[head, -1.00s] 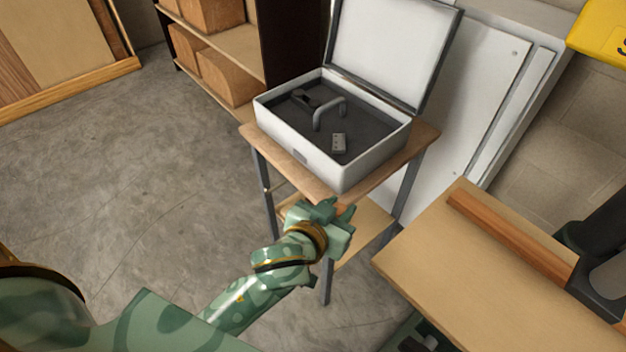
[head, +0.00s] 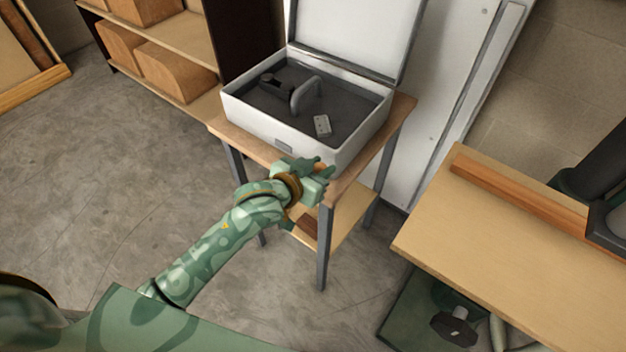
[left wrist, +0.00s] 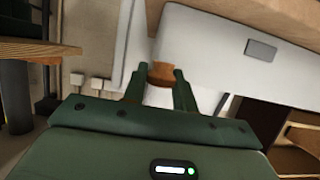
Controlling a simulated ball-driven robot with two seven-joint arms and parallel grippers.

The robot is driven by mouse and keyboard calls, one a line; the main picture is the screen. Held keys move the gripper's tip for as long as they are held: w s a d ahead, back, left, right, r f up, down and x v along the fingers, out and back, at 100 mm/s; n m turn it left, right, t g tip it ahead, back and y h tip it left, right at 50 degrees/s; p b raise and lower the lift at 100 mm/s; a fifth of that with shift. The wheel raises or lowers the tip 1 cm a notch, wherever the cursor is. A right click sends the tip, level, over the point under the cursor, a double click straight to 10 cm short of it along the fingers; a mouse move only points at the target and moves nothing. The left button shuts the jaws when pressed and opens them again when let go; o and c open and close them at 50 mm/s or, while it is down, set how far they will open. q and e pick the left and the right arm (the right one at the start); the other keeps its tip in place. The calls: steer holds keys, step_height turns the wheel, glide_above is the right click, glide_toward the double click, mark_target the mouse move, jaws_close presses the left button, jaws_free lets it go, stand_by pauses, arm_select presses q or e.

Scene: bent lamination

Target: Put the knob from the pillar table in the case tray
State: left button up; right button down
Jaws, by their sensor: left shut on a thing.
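An open white case (head: 245,118) stands on a small wooden table, its lid raised at the back. Its dark tray (head: 345,130) holds a grey curved handle (head: 303,92), a small light plate with dots (head: 322,125) and a dark piece at the back left. My left gripper (head: 324,168) is at the front of the case, near the table's front edge. It is shut on an orange-brown knob (left wrist: 161,73), seen between the fingers in the left wrist view. In the head view the knob is mostly hidden by the gripper. My right gripper is not in view.
The small table (head: 402,112) has a lower shelf. A larger light wood table (head: 480,235) with a reddish wooden strip (head: 515,190) stands at the right. The floor at the left is clear.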

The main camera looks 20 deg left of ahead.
arm_select(q)
steer(key=f, duration=0.1)
steer(key=w+a+f+b, duration=0.1)
steer(key=f, duration=0.1)
steer(key=w+a+f, duration=0.1)
steer(key=shift+w+f+b, duration=0.25)
steer(key=shift+b, duration=0.05)
step_height(320, 180, down, 4)
steer(key=shift+w+a+r+b, duration=0.1)
steer(key=shift+r+b, duration=0.05)
steer(key=shift+b, duration=0.8)
steer(key=shift+r, duration=0.2)
steer(key=o, duration=0.9)
steer(key=shift+f, duration=0.15)
steer(key=shift+o, duration=0.2)
